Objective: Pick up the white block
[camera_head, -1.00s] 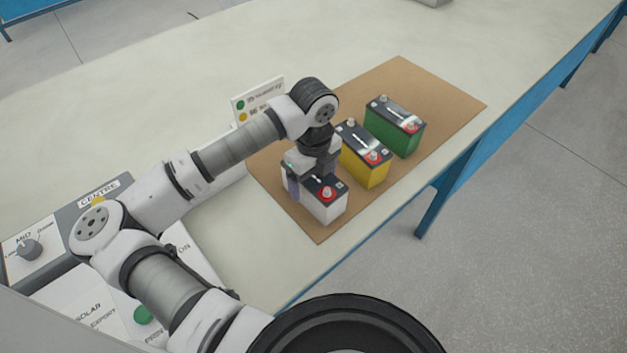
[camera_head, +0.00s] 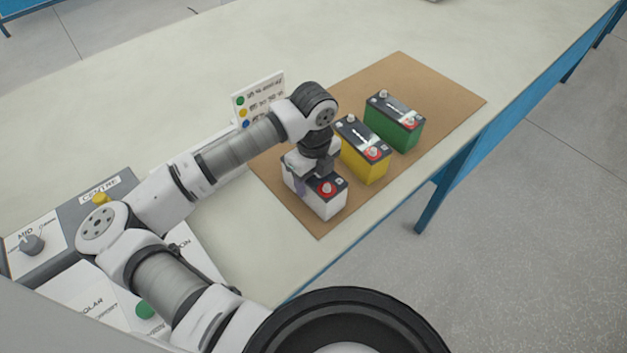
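The white block (camera_head: 329,205) is a white battery with a dark top and a red-ringed terminal, at the near end of the brown mat (camera_head: 437,92). It looks upright and on the mat. My gripper (camera_head: 315,178) is over it from above, with one finger against its left long side. The other finger is mostly hidden behind my wrist and the block. The gripper looks shut on the block, and no gap shows between the visible finger and the side.
A yellow battery (camera_head: 362,166) stands close to the right, with a green battery (camera_head: 395,130) beyond it. A small sign (camera_head: 258,98) with coloured dots stands behind my arm. A control panel (camera_head: 75,215) is at left. The blue-edged table's far part is clear.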

